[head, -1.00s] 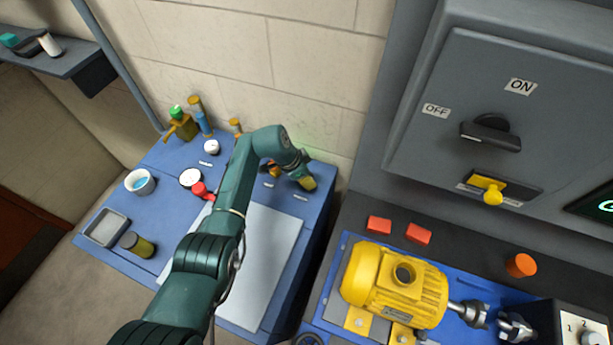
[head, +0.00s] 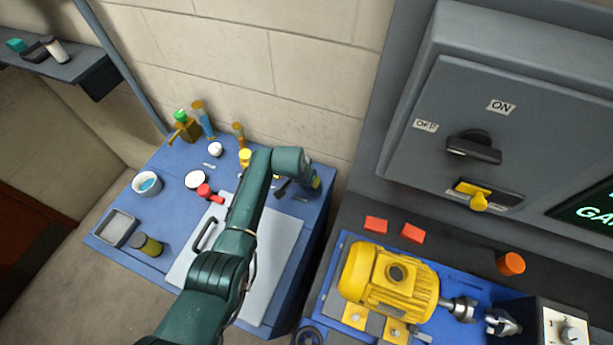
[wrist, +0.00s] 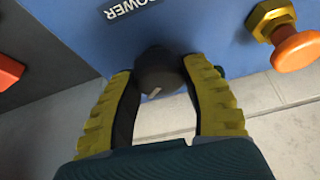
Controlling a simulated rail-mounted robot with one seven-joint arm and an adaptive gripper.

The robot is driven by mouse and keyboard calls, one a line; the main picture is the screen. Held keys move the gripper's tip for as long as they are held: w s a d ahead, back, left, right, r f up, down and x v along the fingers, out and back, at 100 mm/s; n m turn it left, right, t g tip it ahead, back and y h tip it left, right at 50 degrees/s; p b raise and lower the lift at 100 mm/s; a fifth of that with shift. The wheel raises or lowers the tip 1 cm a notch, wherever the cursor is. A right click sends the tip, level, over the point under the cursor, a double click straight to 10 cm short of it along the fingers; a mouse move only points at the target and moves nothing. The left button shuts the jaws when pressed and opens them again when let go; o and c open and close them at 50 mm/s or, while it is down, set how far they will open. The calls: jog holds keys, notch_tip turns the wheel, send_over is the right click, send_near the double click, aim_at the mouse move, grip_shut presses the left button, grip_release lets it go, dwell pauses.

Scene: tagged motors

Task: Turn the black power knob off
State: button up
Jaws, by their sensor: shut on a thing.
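The black power knob (wrist: 160,72) is a dark round knob with a small pale mark, on a blue panel beside a "POWER" label (wrist: 130,8) in the wrist view. My gripper (wrist: 157,68) has its yellow-and-black fingers on both sides of the knob and is shut on it. In the head view my gripper (head: 314,182) is at the back right of the blue bench (head: 160,205), mostly hidden by my arm. The knob cannot be made out clearly there.
An orange button on a brass nut (wrist: 292,42) is right of the knob, and a red part (wrist: 8,70) is at left. A grey switch box (head: 430,90), red blocks (head: 412,233) and a yellow motor (head: 385,280) stand to the right. A tiled wall is close behind.

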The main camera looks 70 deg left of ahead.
jog(key=n, duration=0.2)
jog(key=n+g, duration=0.1)
jog(key=n+y, duration=0.1)
jog(key=n, duration=0.1)
jog(key=shift+d+f+n+g+b, duration=0.1)
jog(key=shift+f+n+g+b, duration=0.2)
jog(key=shift+g, duration=0.1)
jog(key=shift+n+g+y+b, duration=0.15)
jog(key=shift+n+g+b, duration=0.4)
jog(key=shift+n, duration=0.6)
jog(key=shift+n+g+y+b, duration=0.15)
jog(key=shift+n+g+b, duration=0.2)
jog(key=shift+n+b, duration=0.6)
jog(key=shift+s+n, duration=0.1)
jog(key=shift+n, duration=0.2)
jog(key=o, duration=1.2)
jog(key=shift+r, duration=0.15)
jog(key=shift+r, duration=0.15)
jog(key=shift+r, duration=0.35)
jog(key=v, duration=1.1)
jog(key=shift+d, duration=0.2)
